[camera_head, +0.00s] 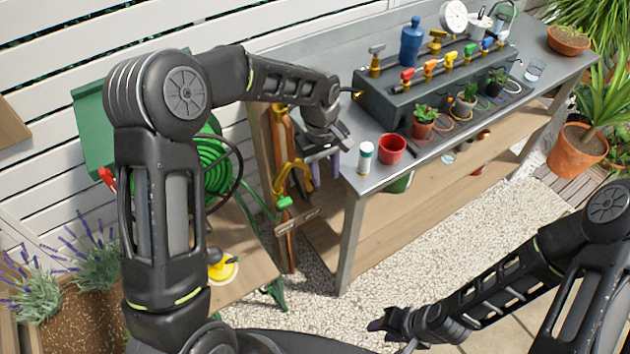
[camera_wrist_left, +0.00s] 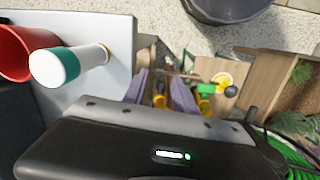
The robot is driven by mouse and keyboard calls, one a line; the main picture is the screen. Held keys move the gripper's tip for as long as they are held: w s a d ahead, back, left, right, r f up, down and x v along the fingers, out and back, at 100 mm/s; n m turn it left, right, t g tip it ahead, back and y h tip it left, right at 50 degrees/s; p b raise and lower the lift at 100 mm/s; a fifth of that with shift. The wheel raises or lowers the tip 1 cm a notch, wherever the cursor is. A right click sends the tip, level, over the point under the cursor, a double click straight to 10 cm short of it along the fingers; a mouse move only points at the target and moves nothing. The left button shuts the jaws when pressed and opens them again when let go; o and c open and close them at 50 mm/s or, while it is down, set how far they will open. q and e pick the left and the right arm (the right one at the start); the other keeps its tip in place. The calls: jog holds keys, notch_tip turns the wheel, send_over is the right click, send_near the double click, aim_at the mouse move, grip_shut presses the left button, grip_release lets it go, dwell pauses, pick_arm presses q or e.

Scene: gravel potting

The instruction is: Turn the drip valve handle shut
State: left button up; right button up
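A dark grey manifold box (camera_head: 400,100) stands on the metal bench and carries a row of small valves. A grey-handled valve (camera_head: 376,51) stands at the box's left end. I cannot tell which is the drip valve. My left gripper (camera_head: 326,163) hangs off the bench's left end, apart from the valves. Its purple fingers are spread and empty in the left wrist view (camera_wrist_left: 160,92). My right gripper (camera_head: 383,326) is low over the ground, its opening unclear.
Potted seedlings (camera_head: 423,121) line the box's front. A blue bottle (camera_head: 411,42) stands behind the valves. A green hose (camera_head: 215,165) hangs left.

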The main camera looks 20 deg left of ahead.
pick_arm(q)
jog(key=shift+n+y, duration=0.5)
jog(key=shift+n, duration=0.2)
jog(key=r, duration=0.1)
jog(key=w+a+r, duration=0.1)
jog(key=r, duration=0.1)
jog(key=a+r, duration=0.1)
jog(key=r, duration=0.1)
jog(key=shift+w+a, duration=0.25)
jog(key=shift+f, duration=0.15)
notch_tip(320, 180, down, 12)
jog(key=shift+r+p, duration=0.1)
jog(key=shift+p, duration=0.65)
jog(key=shift+c, duration=0.4)
grip_shut()
